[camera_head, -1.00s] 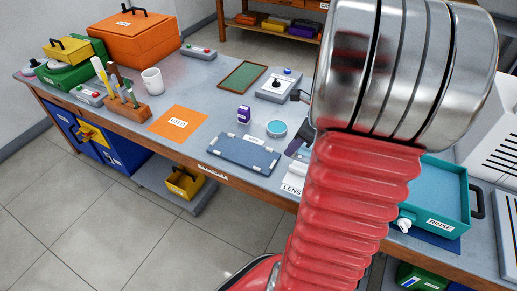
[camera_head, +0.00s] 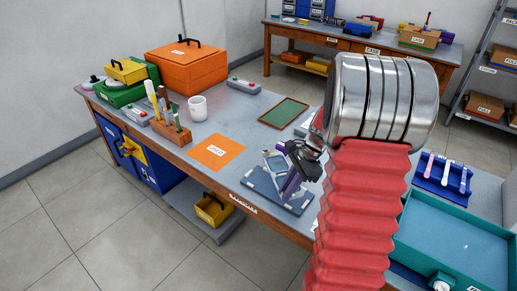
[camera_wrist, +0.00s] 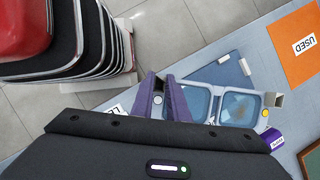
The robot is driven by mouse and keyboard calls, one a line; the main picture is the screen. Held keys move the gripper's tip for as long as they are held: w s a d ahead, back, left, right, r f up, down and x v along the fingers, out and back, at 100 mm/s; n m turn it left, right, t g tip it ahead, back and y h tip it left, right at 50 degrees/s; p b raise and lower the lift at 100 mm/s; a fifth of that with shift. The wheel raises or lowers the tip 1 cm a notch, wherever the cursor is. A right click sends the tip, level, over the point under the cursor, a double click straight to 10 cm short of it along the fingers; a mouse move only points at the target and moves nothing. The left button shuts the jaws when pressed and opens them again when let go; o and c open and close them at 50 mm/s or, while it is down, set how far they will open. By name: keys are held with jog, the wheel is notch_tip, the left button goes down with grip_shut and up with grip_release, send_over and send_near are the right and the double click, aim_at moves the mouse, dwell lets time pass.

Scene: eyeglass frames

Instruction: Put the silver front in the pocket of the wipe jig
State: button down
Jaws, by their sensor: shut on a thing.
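The silver front (camera_wrist: 240,107), with two bluish lens openings, shows in the wrist view beside the purple fingers of my gripper (camera_wrist: 161,80). My gripper is shut on it near one end. In the head view the front (camera_head: 274,162) is small and partly hidden by my gripper (camera_head: 289,190). The blue flat wipe jig (camera_head: 262,185) lies on the bench below my gripper. In the wrist view part of the jig (camera_wrist: 212,72) shows beyond the front, which covers the rest. The front seems held above the jig; I cannot tell the gap. The pocket is not clear.
An orange USED mat (camera_head: 217,152) lies left of the jig. A green-topped tray (camera_head: 284,112) lies behind. A teal rinse basin (camera_head: 455,240) stands at the right.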

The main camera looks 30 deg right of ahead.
jog(key=w+a+f+n+g+h, duration=0.1)
jog(key=w+a+f+n+g, duration=0.1)
jog(key=a+n, duration=0.5)
jog(key=w+a+f+n+g+h, duration=0.1)
jog(key=w+a+f+n+h, duration=0.1)
jog(key=w+a+f+n, duration=0.2)
jog(key=w+a+f+n+g+h, duration=0.1)
jog(key=w+a+f+n, duration=0.3)
jog(key=a+n, duration=0.5)
jog(key=a+f+g, duration=0.1)
jog(key=a, duration=0.1)
jog(key=shift+a+f+n+g, duration=0.3)
jog(key=shift+f, duration=0.1)
jog(key=shift+s, duration=0.1)
